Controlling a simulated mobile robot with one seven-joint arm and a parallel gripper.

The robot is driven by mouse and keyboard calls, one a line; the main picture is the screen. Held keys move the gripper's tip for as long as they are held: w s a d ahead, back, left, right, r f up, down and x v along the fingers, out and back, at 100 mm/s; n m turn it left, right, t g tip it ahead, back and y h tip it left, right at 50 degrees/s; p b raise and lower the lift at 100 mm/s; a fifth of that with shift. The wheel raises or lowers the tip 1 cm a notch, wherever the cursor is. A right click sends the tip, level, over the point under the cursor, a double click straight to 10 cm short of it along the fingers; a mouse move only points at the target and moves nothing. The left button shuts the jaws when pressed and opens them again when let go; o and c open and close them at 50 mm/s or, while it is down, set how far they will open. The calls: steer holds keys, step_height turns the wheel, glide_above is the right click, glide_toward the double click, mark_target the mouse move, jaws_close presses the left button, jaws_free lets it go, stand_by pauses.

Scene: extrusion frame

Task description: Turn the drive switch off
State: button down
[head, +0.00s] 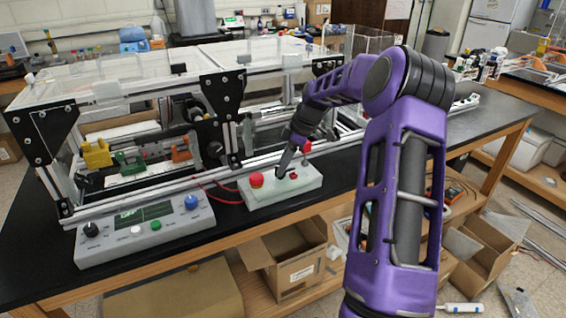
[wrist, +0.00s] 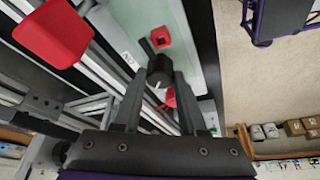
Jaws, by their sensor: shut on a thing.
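The pale switch box (head: 262,198) stands on the black bench in front of the frame, and its pale green face (wrist: 195,55) shows in the wrist view. My gripper (head: 280,174) reaches down onto the box. In the wrist view my gripper (wrist: 160,82) is shut on a black knob (wrist: 160,68) on that face. I cannot read a label that marks it as the drive switch. A round red button (head: 256,180) is on the box's left end. A small red part (wrist: 160,37) sits beyond the knob, and another red part (wrist: 171,97) shows between the fingers.
A red block (head: 306,147) stands up at the box's right rear. A large red block (wrist: 55,33) is near the camera in the wrist view. A control unit (head: 145,232) with knobs and a display is left of the box. The extrusion frame (head: 70,210) is behind.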

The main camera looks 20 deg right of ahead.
stand_by(0.4)
steer(key=shift+c, duration=2.3)
jaws_free()
steer(key=v, duration=1.7)
steer(key=shift+r, duration=0.2)
steer(key=shift+w+d, duration=0.1)
